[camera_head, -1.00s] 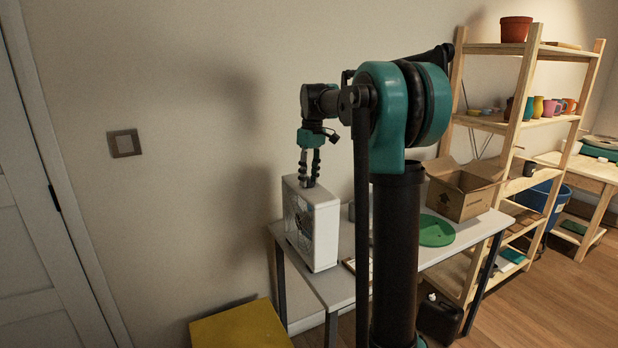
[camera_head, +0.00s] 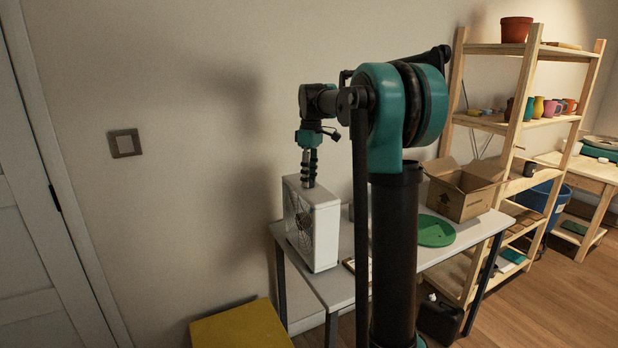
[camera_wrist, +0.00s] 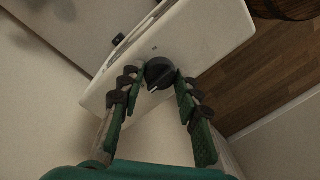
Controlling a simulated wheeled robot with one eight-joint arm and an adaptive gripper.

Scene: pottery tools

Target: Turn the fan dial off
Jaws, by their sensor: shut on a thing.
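The fan is a white box (camera_head: 322,238) with a dark round grille on its left face. It stands upright on the left end of the grey table in the head view. Its black dial (camera_wrist: 159,72) sits on the white top face in the wrist view, with a pale pointer mark toward the bottom of the picture. My gripper (camera_head: 308,184) points down onto the fan's top. In the wrist view my gripper (camera_wrist: 156,84) has one finger on each side of the dial, shut on it. In the head view the fingers hide the dial.
The grey table (camera_head: 405,262) carries a green disc (camera_head: 434,231) and an open cardboard box (camera_head: 462,192) to the right. A yellow block (camera_head: 240,327) stands low in front. A wooden shelf (camera_head: 522,95) stands at the right. The wall is close behind the fan.

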